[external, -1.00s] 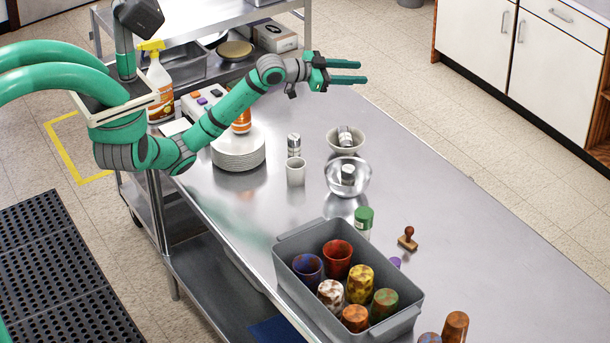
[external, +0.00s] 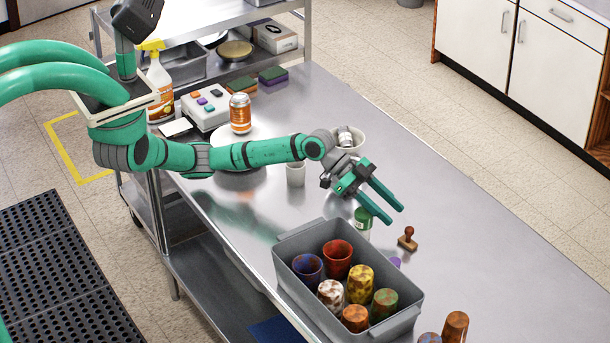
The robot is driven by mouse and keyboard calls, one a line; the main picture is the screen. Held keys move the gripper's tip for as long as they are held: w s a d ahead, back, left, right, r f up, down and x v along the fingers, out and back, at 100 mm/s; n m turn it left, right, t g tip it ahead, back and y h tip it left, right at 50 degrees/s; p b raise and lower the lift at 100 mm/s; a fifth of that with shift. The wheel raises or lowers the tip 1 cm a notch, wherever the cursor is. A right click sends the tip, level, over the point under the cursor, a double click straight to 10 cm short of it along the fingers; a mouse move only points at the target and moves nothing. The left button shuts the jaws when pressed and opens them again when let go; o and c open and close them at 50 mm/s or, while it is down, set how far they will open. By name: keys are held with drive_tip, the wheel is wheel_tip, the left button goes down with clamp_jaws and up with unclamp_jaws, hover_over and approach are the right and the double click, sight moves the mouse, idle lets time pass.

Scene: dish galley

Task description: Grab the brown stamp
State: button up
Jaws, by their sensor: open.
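The brown stamp (external: 407,239) stands upright on the steel table, right of the grey bin, with its knob handle up. My gripper (external: 397,216) is open and empty. In the picture its two green fingers point down and right, with the tips just above and left of the stamp. They look apart from it; the exact height above the table is hard to tell.
A grey bin (external: 285,253) with several colored cups stands left of the stamp. A green-lidded jar (external: 362,226) is partly behind my fingers. A purple item (external: 395,262) lies near the bin. The table right of the stamp is clear.

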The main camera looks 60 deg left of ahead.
hover_over(402, 239)
drive_tip(key=shift+f, duration=1.6)
clamp_jaws()
